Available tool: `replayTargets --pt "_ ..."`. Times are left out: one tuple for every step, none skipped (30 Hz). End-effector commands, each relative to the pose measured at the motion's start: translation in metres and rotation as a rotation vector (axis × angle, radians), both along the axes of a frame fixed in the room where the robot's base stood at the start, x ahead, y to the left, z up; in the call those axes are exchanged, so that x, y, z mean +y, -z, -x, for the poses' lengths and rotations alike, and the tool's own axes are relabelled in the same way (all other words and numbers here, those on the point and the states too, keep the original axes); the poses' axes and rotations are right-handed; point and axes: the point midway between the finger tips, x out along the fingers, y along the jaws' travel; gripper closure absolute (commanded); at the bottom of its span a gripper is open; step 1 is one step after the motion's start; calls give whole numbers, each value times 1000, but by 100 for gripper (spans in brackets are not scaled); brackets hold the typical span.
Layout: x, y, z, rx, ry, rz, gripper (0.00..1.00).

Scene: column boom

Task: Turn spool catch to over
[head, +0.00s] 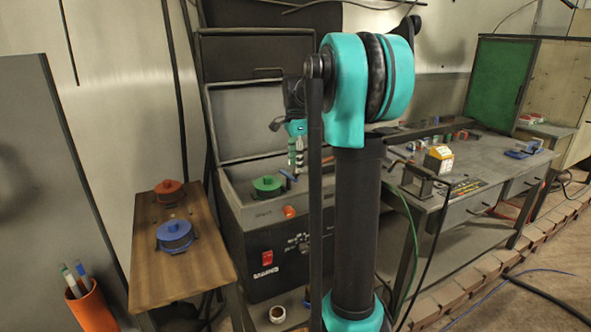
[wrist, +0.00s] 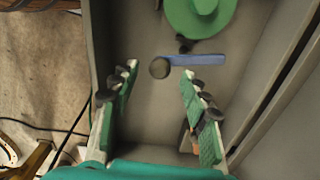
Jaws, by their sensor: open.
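The spool catch appears to be the blue lever (wrist: 196,60) with a round dark knob (wrist: 160,68) at its left end in the wrist view. It lies crosswise just below a green spool (wrist: 205,14). In the head view the green spool (head: 267,184) sits inside an open machine box, with the blue lever (head: 289,174) at its right. My gripper (wrist: 160,71) is open and empty, its green fingers spread left and right of the knob. In the head view my gripper (head: 295,160) hangs over the box. I cannot tell the height gap between fingertips and knob.
The machine box (head: 231,189) has walls around the spool and a raised lid (head: 241,120) behind. A wooden side table (head: 190,262) at left holds a red spool (head: 168,191) and a blue spool (head: 174,235). A grey workbench (head: 440,200) with small items stands at right.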

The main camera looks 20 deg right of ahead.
Motion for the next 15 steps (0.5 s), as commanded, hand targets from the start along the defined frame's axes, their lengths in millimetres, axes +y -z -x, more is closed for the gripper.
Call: replayTargets --pt "0 8 -1 0 0 0 54" --pt "0 11 -1 0 0 0 54" --pt "0 15 -1 0 0 0 54" --pt "0 18 -1 0 0 0 54" --pt "0 20 0 0 0 0 54" --pt "0 23 0 0 0 0 54" --pt "0 24 0 0 0 0 54" --pt "0 26 0 0 0 0 54" --pt "0 27 0 0 0 0 54" --pt "0 27 0 0 0 0 54" --pt "0 27 0 0 0 0 54" --pt "0 28 0 0 0 0 54" --pt "0 28 0 0 0 0 54" --pt "0 28 0 0 0 0 54" --pt "0 28 0 0 0 0 54"
